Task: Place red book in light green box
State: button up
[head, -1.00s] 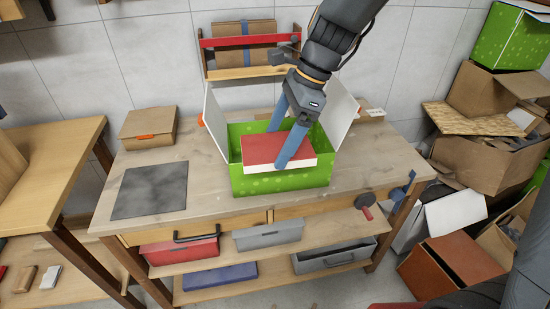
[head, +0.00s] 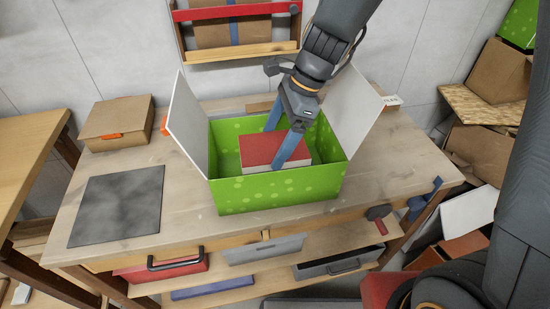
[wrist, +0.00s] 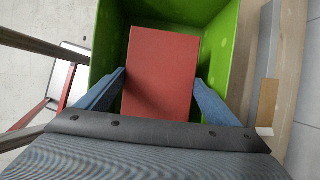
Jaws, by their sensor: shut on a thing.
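The light green box (head: 285,188) with pale dots stands on the workbench, its white flaps open to the sides. The red book (head: 272,150), with pale page edges, is inside the box opening, below the rim at the front. My gripper (head: 281,148) reaches down into the box and is shut on the red book, one blue finger on each side. In the wrist view the red book (wrist: 160,75) lies between the two blue fingers, with the green wall (wrist: 222,50) around it. I cannot tell whether the book touches the box floor.
A dark grey square plate (head: 118,206) lies left on the workbench (head: 190,230). A cardboard box (head: 117,122) with an orange tab is behind it. A red wall rack (head: 235,12) hangs behind. Cardboard boxes (head: 482,150) are piled at the right.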

jog(key=shift+f, duration=2.7)
jog(key=shift+f, duration=0.2)
jog(key=o, duration=1.2)
jog(key=shift+w+d+r, duration=0.1)
jog(key=shift+d+r, duration=0.05)
jog(key=shift+r, duration=0.4)
jog(key=v, duration=1.1)
jog(key=shift+d+r+b, duration=0.1)
jog(key=shift+b, duration=0.2)
jog(key=shift+r, duration=0.1)
